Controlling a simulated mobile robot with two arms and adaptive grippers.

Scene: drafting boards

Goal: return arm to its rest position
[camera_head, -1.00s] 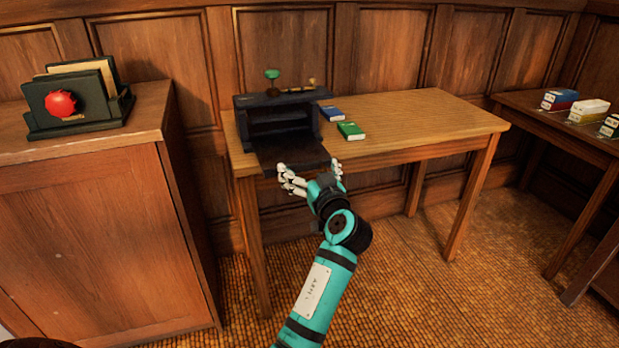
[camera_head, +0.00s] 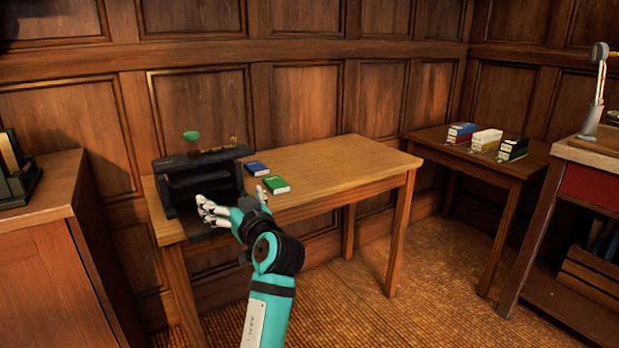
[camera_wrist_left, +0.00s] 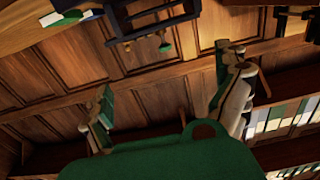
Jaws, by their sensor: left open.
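My teal left arm reaches up from the bottom of the head view. Its left gripper (camera_head: 232,202) is open, with pale fingers spread apart. It is in front of the dark printer-like machine (camera_head: 180,178) at the left end of the wooden table (camera_head: 345,165), and covers the machine's lower front. In the left wrist view the gripper (camera_wrist_left: 168,105) shows its fingers wide apart with nothing between them. The dark machine (camera_wrist_left: 150,15) shows there at the top, beyond the fingers. My right gripper is not in view.
A blue book (camera_head: 257,168) and a green book (camera_head: 275,184) lie right of the machine. A wooden cabinet (camera_head: 60,255) stands at the left. A side table (camera_head: 480,160) with several boxes and a shelf unit (camera_head: 570,240) stand at the right. Floor between is clear.

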